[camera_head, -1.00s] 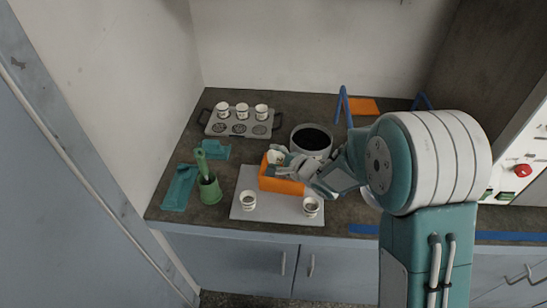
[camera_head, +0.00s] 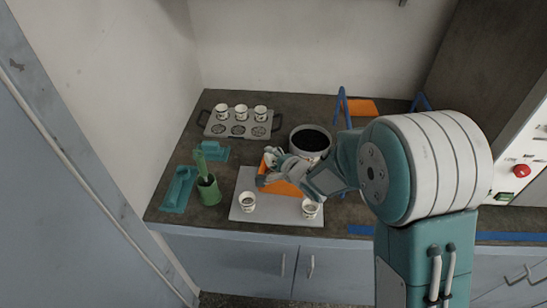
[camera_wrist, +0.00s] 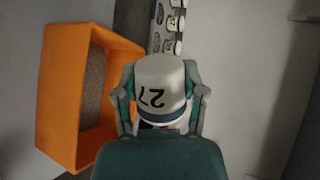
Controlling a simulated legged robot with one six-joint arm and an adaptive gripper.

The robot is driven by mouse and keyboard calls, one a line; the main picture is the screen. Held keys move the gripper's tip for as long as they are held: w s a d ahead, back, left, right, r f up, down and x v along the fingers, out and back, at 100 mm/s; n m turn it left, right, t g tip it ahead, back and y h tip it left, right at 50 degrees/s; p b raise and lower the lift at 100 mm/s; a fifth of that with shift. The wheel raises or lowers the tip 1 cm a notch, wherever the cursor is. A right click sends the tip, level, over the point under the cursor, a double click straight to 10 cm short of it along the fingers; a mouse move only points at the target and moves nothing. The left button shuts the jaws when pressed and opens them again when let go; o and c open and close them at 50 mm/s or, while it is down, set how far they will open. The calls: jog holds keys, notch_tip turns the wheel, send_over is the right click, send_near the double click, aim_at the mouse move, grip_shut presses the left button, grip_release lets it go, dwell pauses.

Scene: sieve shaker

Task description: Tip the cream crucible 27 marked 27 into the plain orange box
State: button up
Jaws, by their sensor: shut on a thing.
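My gripper (camera_wrist: 161,95) is shut on the cream crucible 27 (camera_wrist: 161,75), with one finger on each side of it. Its mark "27" shows upside down in the wrist view. In the head view my gripper (camera_head: 272,164) is over the plain orange box (camera_head: 284,188) and hides much of it; the crucible is hard to make out there. In the wrist view the orange box (camera_wrist: 52,90) is just left of the crucible, with grainy grey-brown stuff inside. I cannot tell whether anything is leaving the crucible.
Two cups (camera_head: 247,202) (camera_head: 310,208) stand on the grey plate (camera_head: 275,214). A dark-filled pot (camera_head: 311,139) is behind the box. A green holder with a brush (camera_head: 208,190) is at left. A rack (camera_head: 213,125) with several cups stands at the back left.

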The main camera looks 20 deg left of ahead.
jog(key=shift+s+n, duration=0.1)
jog(key=shift+n, duration=0.2)
jog(key=shift+s+a+r+n+t+h, duration=0.15)
jog(key=shift+n+t+h, duration=0.2)
jog(key=shift+n+h, duration=0.2)
jog(key=shift+a+f+n+t+h, duration=0.1)
jog(key=shift+n+t+h, duration=0.3)
jog(key=shift+n, duration=0.25)
jog(key=shift+h, duration=0.25)
jog(key=shift+n, duration=0.3)
jog(key=shift+n+t+h, duration=0.6)
jog(key=shift+n+t, duration=0.25)
jog(key=shift+n, duration=0.55)
jog(key=n+t+h, duration=0.1)
jog(key=n+t, duration=0.1)
jog(key=shift+d+r+n, duration=0.1)
jog(key=shift+d+n, duration=0.05)
jog(key=shift+n, duration=0.15)
